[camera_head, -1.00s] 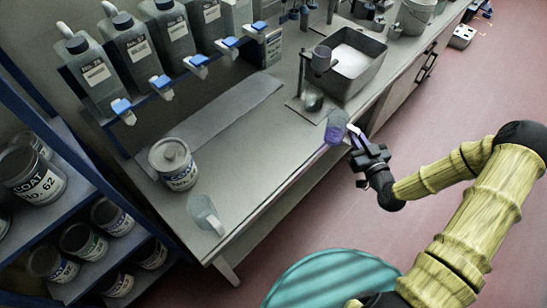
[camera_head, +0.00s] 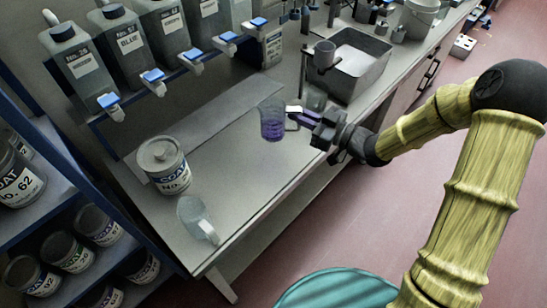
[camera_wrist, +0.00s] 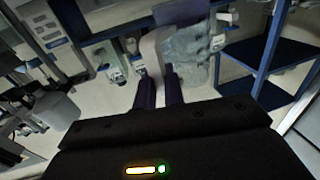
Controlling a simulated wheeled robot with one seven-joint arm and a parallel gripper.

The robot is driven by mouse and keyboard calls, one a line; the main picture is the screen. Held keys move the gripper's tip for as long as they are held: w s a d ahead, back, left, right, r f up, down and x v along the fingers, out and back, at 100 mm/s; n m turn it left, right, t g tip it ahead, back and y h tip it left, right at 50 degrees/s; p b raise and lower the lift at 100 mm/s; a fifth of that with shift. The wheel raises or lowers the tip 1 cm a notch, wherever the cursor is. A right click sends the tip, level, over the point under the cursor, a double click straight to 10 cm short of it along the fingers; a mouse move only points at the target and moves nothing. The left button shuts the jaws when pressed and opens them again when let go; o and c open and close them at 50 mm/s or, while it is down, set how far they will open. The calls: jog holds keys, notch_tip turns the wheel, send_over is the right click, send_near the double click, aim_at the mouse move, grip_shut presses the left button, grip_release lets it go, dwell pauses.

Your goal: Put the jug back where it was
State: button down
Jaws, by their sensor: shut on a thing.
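A clear jug (camera_head: 272,122) with purple contents appears upright over the bench in the head view. My gripper (camera_head: 298,116) is shut on its pale handle, at the jug's right side. In the wrist view the purple fingers of my gripper (camera_wrist: 160,90) close on the handle, and the jug's clear body (camera_wrist: 187,55) shows behind. I cannot tell whether the jug's base touches the bench.
The bench (camera_head: 225,165) is bare between the second jug and my gripper. A labelled paint can (camera_head: 164,163) stands left. A row of labelled containers with blue-topped taps (camera_head: 108,101) lines the back. A grey basin (camera_head: 350,72) and a stand (camera_head: 322,58) are behind right.

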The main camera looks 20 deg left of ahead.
jog(key=shift+f, duration=2.95)
jog(key=shift+f, duration=2.05)
jog(key=shift+f, duration=0.15)
jog(key=c, duration=1.5)
grip_release()
